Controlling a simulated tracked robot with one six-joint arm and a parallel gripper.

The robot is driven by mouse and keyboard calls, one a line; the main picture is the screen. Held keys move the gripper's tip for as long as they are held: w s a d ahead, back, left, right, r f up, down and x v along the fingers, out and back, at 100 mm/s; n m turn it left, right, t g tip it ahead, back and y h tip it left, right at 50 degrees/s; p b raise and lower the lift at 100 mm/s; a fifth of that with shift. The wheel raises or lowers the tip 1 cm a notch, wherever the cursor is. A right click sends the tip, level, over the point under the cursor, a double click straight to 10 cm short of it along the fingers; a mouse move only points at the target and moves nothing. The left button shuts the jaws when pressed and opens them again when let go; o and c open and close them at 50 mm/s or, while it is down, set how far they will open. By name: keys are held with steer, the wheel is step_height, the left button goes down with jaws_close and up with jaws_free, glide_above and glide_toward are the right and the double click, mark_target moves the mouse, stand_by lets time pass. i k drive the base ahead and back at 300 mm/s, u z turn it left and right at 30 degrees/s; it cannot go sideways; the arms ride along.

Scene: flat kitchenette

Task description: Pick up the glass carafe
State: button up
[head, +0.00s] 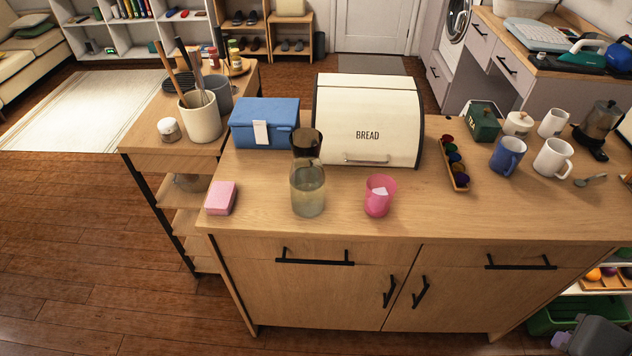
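The glass carafe (308,190) stands upright on the wooden counter (490,205), left of the middle, near the front edge. It has a dark top and holds a pale, clear-looking liquid. It stands in front of the blue box and the cream bread bin. No gripper touches it. My gripper is not seen in the head view; only a grey shape at the bottom right corner shows, and I cannot tell what it is.
A pink cup (379,196) stands close right of the carafe, and a pink sponge (220,198) lies to its left. Behind are a blue box (262,122) and a bread bin (368,120). Mugs (508,155) and a capsule tray (455,170) are further right. The counter's front strip is clear.

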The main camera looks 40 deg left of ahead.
mark_target(307, 176)
steer(key=z, duration=0.05)
steer(key=k, duration=1.4)
steer(key=u, duration=1.85)
steer(key=i, duration=1)
